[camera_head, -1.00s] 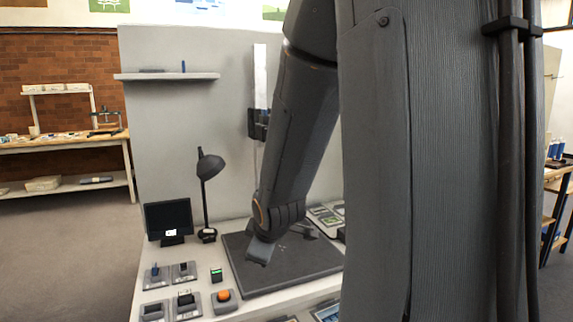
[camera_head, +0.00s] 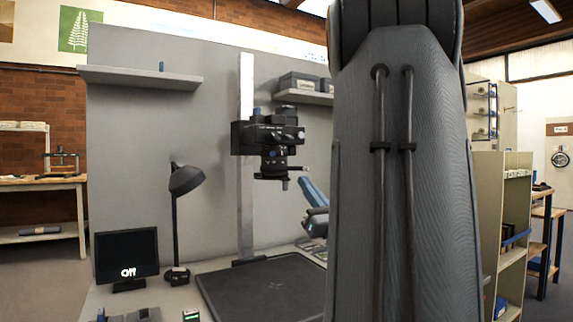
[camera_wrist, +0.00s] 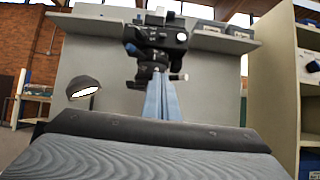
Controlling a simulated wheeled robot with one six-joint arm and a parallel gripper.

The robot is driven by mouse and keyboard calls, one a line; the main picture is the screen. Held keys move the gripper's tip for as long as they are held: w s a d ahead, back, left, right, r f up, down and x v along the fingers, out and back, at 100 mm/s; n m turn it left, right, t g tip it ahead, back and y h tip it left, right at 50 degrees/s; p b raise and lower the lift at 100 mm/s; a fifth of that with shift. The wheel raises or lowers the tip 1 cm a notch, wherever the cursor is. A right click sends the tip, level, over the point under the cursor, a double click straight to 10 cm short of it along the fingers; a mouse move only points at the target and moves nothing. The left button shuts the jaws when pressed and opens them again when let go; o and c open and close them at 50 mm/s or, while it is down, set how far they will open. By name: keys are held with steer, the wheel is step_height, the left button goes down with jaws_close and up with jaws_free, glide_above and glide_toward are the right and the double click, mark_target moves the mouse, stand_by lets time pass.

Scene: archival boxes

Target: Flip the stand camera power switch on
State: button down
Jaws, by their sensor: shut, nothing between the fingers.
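The stand camera (camera_head: 268,138) is a dark block with a lens pointing down, mounted on a pale upright column (camera_head: 246,80). It also shows in the wrist view (camera_wrist: 158,38), straight beyond my fingers. I cannot make out which of its small parts is the power switch. My gripper (camera_head: 306,182) has blue fingers that are shut and empty. It is below and to the right of the camera in the head view, partly hidden by my arm. In the wrist view the fingers (camera_wrist: 162,80) point up toward the camera's underside, and whether they touch it is unclear.
A monitor (camera_head: 126,256) reading "Off" and a black lamp (camera_head: 186,180) stand at the left. The dark baseboard (camera_head: 270,285) below the camera looks bare. Shelves (camera_head: 140,76) are on the back panel, one at right with grey boxes (camera_head: 300,82).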

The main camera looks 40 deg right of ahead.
mark_target(289, 137)
steer(key=shift+s+r, duration=0.1)
stand_by(0.3)
steer(key=x, duration=1)
steer(key=shift+a, duration=0.1)
steer(key=shift+s+a+r, duration=0.1)
steer(key=shift+s+r, duration=0.1)
steer(key=shift+r, duration=0.45)
steer(key=shift+s+d+r, duration=0.1)
steer(key=shift+s+r, duration=0.1)
steer(key=shift+r, duration=0.4)
steer(key=shift+s+a+r, duration=0.1)
steer(key=shift+s+r, duration=0.15)
steer(key=shift+r, duration=0.4)
steer(key=shift+s+r, duration=0.1)
steer(key=shift+s, duration=0.05)
